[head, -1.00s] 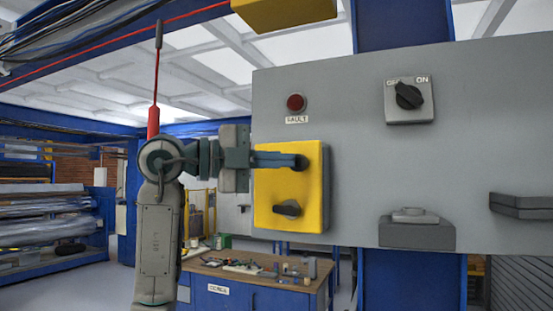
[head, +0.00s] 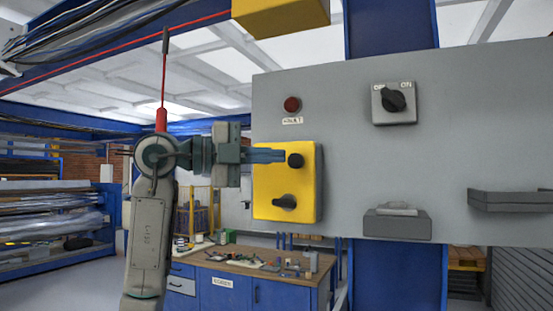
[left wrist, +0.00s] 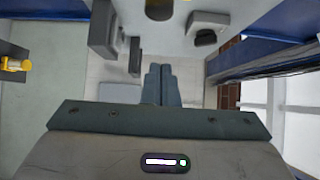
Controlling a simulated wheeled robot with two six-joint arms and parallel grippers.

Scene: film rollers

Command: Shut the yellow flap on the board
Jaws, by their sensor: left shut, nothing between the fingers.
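The yellow flap (head: 270,190) is on the left part of the grey board (head: 330,125). It has a dark round knob (head: 295,160) near its top right and a dark turn knob (head: 285,202) lower down. Its thick right side shows; I cannot tell whether it is fully shut. My left gripper (head: 284,155) comes in from the left in front of the flap's upper part. Its blue-grey fingers are together and empty, with tips beside the round knob. I cannot tell whether they touch. The shut fingers also show in the left wrist view (left wrist: 161,84). My right gripper is out of view.
The board also bears a red fault lamp (head: 292,104), an OFF/ON switch (head: 394,102), a grey block (head: 397,223) and a grey ledge (head: 508,200). A yellow box (head: 280,15) hangs above. A blue workbench (head: 250,275) with loose parts stands behind, below the flap.

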